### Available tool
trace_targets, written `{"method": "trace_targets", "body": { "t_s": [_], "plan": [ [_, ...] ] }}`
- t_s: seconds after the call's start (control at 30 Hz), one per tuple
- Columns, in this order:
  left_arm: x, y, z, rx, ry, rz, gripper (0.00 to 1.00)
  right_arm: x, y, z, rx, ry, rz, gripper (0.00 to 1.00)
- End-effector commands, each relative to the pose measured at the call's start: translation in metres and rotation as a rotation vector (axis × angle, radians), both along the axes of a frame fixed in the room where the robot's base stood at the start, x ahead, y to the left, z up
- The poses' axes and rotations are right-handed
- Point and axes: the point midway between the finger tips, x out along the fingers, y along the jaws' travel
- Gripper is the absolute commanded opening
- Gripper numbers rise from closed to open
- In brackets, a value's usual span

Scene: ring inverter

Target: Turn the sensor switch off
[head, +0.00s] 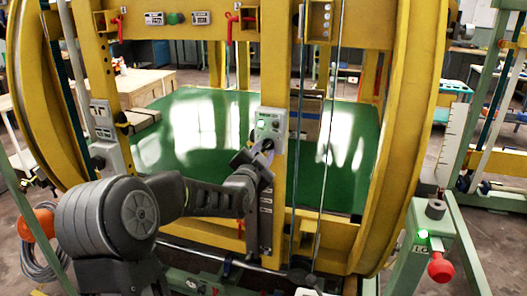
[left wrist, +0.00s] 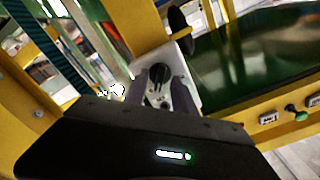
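The sensor switch is a pale grey box (head: 270,122) on the yellow upright in the middle of the head view, with a green light lit on its face. In the left wrist view its pale plate (left wrist: 182,62) carries a black round knob (left wrist: 159,74). My left gripper (head: 262,148) is at the lower part of the box and hides some of it. In the left wrist view its two dark fingers stand apart, one on each side of the knob; I cannot tell whether they touch it. My right gripper is not in view.
The large yellow ring frame (head: 405,130) surrounds the green panel (head: 190,130). Thin vertical rods (head: 333,130) stand just right of the switch. A green post with a red knob (head: 441,270) is at the lower right. Another grey box (head: 107,157) is on the left upright.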

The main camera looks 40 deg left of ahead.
Motion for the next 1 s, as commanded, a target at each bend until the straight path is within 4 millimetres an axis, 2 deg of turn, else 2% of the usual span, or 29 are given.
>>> {"method": "trace_targets", "body": {
  "t_s": [0.03, 0.4, 1.0],
  "plan": [
    [-0.0001, -0.0001, 0.0001, 0.000, 0.000, 0.000, 0.29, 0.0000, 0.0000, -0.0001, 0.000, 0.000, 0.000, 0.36],
    [-0.0002, -0.0002, 0.0002, 0.000, 0.000, 0.000, 0.00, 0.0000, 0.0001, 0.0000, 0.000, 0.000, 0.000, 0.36],
    [-0.0002, -0.0005, -0.0012, -0.012, -0.003, -0.001, 0.00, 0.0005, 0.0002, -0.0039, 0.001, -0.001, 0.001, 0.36]
  ]
}}
